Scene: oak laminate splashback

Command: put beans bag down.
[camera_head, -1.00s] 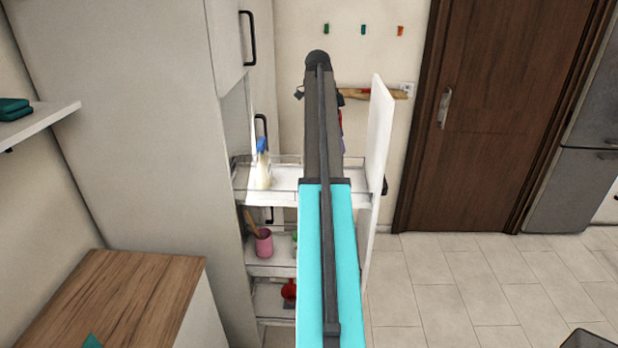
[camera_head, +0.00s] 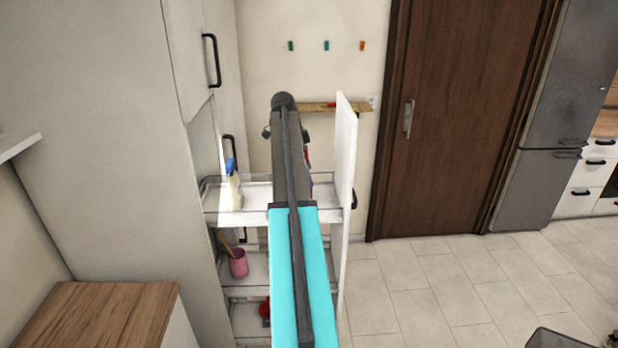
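My gripper is hidden behind my own arm, which reaches forward over the pull-out larder unit. No beans bag can be made out for certain. A small sliver of a red and purple thing (camera_head: 308,167) shows just right of my arm, above the top shelf; most of it is hidden, and I cannot tell what it is or whether it is held. The top shelf (camera_head: 255,192) of the pull-out is white with a low rail, and my arm covers its middle.
A spray bottle (camera_head: 233,188) with a blue top stands at the top shelf's left. A pink cup (camera_head: 238,262) stands on the shelf below, and a red item (camera_head: 265,310) lower still. The white front panel (camera_head: 346,190) bounds the right. A wooden counter (camera_head: 95,315) is front left; floor right is open.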

